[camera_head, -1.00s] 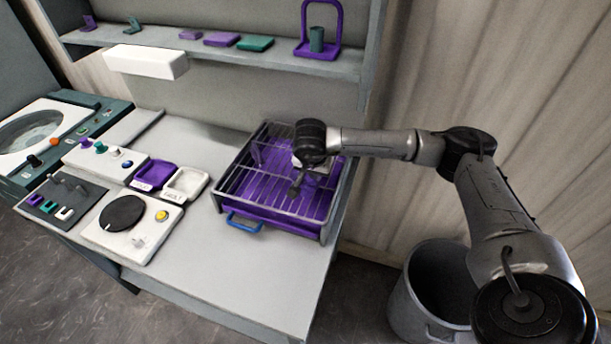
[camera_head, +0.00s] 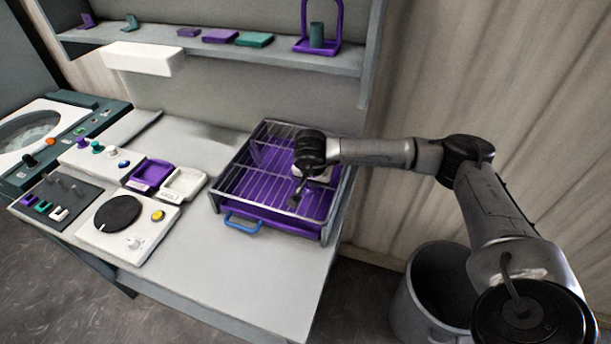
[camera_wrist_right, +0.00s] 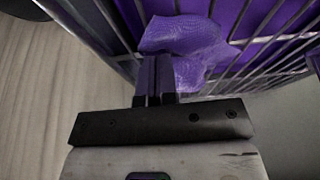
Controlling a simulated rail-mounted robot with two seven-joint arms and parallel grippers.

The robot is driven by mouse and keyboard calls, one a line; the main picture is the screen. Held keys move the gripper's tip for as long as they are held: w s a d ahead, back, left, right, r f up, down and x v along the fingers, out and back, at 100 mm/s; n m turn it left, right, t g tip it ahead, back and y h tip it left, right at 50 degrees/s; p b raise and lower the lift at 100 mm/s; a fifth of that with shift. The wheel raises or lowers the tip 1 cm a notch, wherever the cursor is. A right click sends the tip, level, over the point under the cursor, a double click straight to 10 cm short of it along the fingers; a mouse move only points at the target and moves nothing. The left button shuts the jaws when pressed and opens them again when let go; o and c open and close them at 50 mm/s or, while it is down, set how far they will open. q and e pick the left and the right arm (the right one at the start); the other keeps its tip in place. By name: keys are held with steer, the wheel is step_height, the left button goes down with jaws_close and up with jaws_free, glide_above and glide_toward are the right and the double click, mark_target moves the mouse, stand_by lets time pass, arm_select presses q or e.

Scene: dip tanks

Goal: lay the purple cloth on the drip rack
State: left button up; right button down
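The drip rack (camera_head: 228,190) is a wire grid over a purple tray with a blue front handle, on the right part of the bench. My right gripper (camera_head: 297,198) is low over the rack's right half. In the right wrist view the fingers (camera_wrist_right: 155,80) are close together, with the crumpled purple cloth (camera_wrist_right: 187,38) at their tips. The cloth spreads over the rack's wires (camera_wrist_right: 250,22); how much of it rests on them I cannot tell. In the head view the cloth is hard to pick out against the purple tray. My left gripper is not in view.
A purple dish (camera_head: 152,172) and a white dish (camera_head: 183,183) stand left of the rack, beside a plate with a black disc (camera_head: 118,212). A shelf (camera_head: 330,62) hangs behind. A grey bin (camera_head: 405,318) stands on the floor at right. The bench front is clear.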

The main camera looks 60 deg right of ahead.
steer(key=shift+r, duration=0.15)
step_height(320, 180, up, 9)
steer(key=p, duration=0.6)
